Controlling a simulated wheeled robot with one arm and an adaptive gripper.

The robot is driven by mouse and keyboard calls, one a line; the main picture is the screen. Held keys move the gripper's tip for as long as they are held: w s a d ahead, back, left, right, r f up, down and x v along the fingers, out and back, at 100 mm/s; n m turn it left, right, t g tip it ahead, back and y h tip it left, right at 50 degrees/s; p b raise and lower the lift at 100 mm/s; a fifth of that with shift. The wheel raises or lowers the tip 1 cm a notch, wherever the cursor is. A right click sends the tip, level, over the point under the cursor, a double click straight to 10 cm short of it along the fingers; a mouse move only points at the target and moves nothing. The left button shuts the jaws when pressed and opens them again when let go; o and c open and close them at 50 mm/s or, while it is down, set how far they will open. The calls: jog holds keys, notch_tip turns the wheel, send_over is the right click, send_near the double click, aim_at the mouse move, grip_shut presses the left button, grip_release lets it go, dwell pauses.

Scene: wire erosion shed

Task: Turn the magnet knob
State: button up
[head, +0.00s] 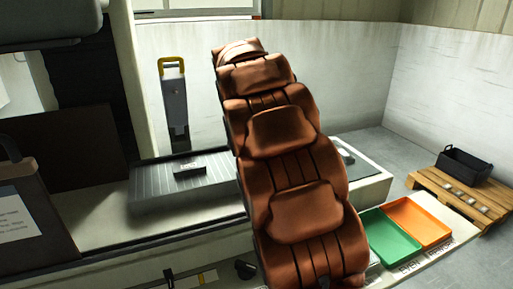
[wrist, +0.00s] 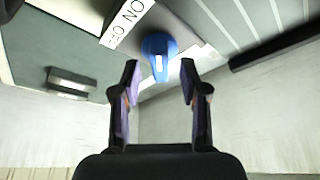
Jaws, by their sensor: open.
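The magnet knob (wrist: 160,46) is blue with a white stripe and shows at the top middle of the wrist view. It sits beside a white ON/OFF label (wrist: 127,22), which appears upside down. My gripper (wrist: 160,78) is open, with one finger on each side and nothing between them. The knob lies just beyond the fingertips, roughly centred between them in the picture; I see no contact. In the head view my padded brown arm hides the gripper, and I cannot make out the knob.
In the head view a grey ribbed block (head: 157,186) with a small metal part (head: 190,169) lies left of my arm. Green (head: 391,252) and orange (head: 440,233) trays lie at right. A wooden pallet (head: 430,183) holds a black crate (head: 464,166).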

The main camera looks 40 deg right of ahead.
jog(key=v, duration=1.1)
jog(key=shift+r, duration=0.1)
dwell(0.5)
jog(key=s+a+f+n+g+y, duration=0.15)
jog(key=s+a+f+n, duration=0.25)
jog(key=s+a+f, duration=0.6)
jog(key=s+a+f+n+g+y, duration=0.15)
jog(key=s+a+f+n, duration=0.35)
jog(key=s, duration=0.8)
jog(key=s+a+f+n+g+y, duration=0.1)
jog(key=s+a+f+n+g, duration=0.15)
jog(key=s+a+f, duration=0.65)
notch_tip(320, 180, up, 15)
jog(key=s+d+t+p, duration=0.1)
jog(key=d+p, duration=0.1)
jog(key=p, duration=1.2)
jog(key=shift+s+f, duration=0.15)
jog(key=shift+s, duration=0.1)
